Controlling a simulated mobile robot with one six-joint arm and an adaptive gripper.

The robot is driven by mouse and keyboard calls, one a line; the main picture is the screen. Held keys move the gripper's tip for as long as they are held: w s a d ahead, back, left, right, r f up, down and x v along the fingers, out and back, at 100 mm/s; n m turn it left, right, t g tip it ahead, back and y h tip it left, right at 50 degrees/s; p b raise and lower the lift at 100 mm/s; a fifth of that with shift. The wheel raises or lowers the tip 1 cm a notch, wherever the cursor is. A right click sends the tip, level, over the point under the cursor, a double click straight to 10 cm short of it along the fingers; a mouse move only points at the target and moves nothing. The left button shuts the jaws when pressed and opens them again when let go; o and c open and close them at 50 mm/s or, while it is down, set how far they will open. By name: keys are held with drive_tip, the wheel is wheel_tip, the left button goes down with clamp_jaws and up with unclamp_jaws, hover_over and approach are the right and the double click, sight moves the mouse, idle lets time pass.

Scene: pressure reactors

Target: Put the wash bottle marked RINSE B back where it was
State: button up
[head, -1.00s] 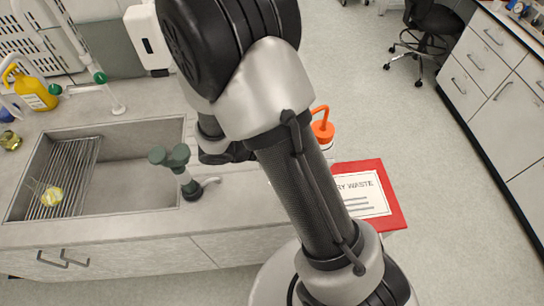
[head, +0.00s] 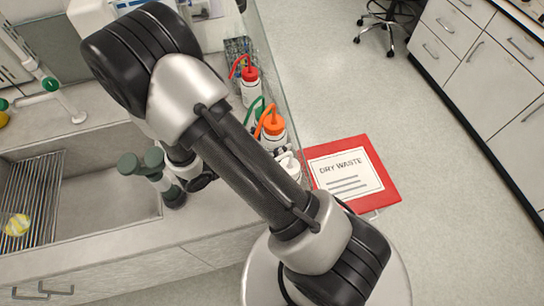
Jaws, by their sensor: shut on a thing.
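Several wash bottles stand close together at the right end of the counter in the head view. One has a red cap and spout (head: 250,84). One has an orange cap and spout (head: 272,128). A green spout (head: 257,106) shows beside the orange one, with its bottle mostly hidden. A white-topped bottle (head: 287,162) is partly covered by my arm. No marking is readable, so I cannot tell which is RINSE B. My gripper is hidden behind my arm, and so is anything it holds.
A sink (head: 105,195) with a wire rack (head: 32,200) lies at left. A dark green tap fitting (head: 150,175) stands at its right edge. A clear panel (head: 268,60) edges the counter. A red DRY WASTE bin (head: 380,160) stands beyond it. Open floor lies right.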

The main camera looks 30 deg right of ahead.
drive_tip(key=shift+f+b, duration=0.8)
drive_tip(key=shift+f, duration=2.45)
drive_tip(key=shift+f, duration=0.15)
drive_tip(key=o, duration=0.3)
drive_tip(key=shift+o, duration=0.9)
drive_tip(key=shift+a+r, duration=0.1)
drive_tip(key=shift+r, duration=0.15)
drive_tip(key=p+v, duration=0.2)
drive_tip(key=v, duration=0.9)
drive_tip(key=shift+a, duration=0.4)
